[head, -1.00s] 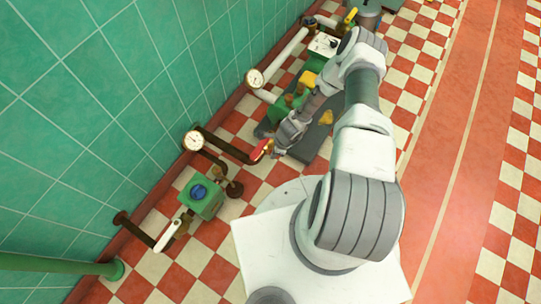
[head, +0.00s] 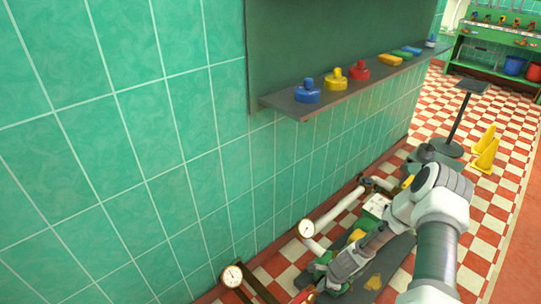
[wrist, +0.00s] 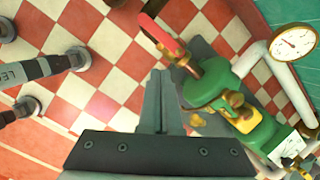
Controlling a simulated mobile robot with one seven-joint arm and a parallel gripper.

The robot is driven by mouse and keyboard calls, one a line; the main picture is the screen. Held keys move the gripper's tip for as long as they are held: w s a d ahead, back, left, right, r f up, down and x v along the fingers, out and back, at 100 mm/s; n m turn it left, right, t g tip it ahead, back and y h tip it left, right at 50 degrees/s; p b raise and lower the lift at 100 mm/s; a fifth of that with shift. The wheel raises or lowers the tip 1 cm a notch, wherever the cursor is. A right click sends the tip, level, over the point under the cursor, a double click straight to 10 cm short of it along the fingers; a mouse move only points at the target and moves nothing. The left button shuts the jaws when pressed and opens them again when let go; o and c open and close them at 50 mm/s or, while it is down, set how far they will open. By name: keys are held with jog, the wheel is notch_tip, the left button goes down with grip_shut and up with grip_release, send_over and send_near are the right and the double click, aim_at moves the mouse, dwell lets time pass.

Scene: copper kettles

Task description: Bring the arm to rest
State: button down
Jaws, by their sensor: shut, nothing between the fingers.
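My gripper shows in the wrist view (wrist: 161,102) with its two grey fingers together and nothing between them. It is over the red and white checked floor, just left of a green valve body (wrist: 212,84) with a red lever (wrist: 160,32). I cannot tell whether it touches them. In the head view my arm reaches in from the lower right and bends down toward the pipes along the wall. The gripper end is low in that view, near the green fittings, and its fingers are not clear there.
A round gauge (wrist: 293,42) and white pipe (head: 338,211) are close by. A dark shelf (head: 300,109) with coloured objects juts from the tiled wall. A black stand (head: 460,118) and yellow floor signs (head: 485,152) stand farther off. Open floor lies to the right.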

jog(key=w+r+n, duration=0.1)
jog(key=r+n, duration=0.2)
jog(key=r, duration=0.8)
jog(key=w+a+r+n+t+h, duration=0.15)
jog(key=r+n, duration=0.25)
jog(key=r, duration=0.7)
jog(key=w+r+n+y, duration=0.1)
jog(key=w+r+n, duration=0.15)
jog(key=r, duration=0.75)
jog(key=s+a+r+n+t+h, duration=0.2)
jog(key=s+r+n, duration=0.9)
jog(key=s+r, duration=1.25)
notch_tip(320, 180, up, 20)
jog(key=p, duration=2)
jog(key=shift+s, duration=0.35)
jog(key=shift+d, duration=0.15)
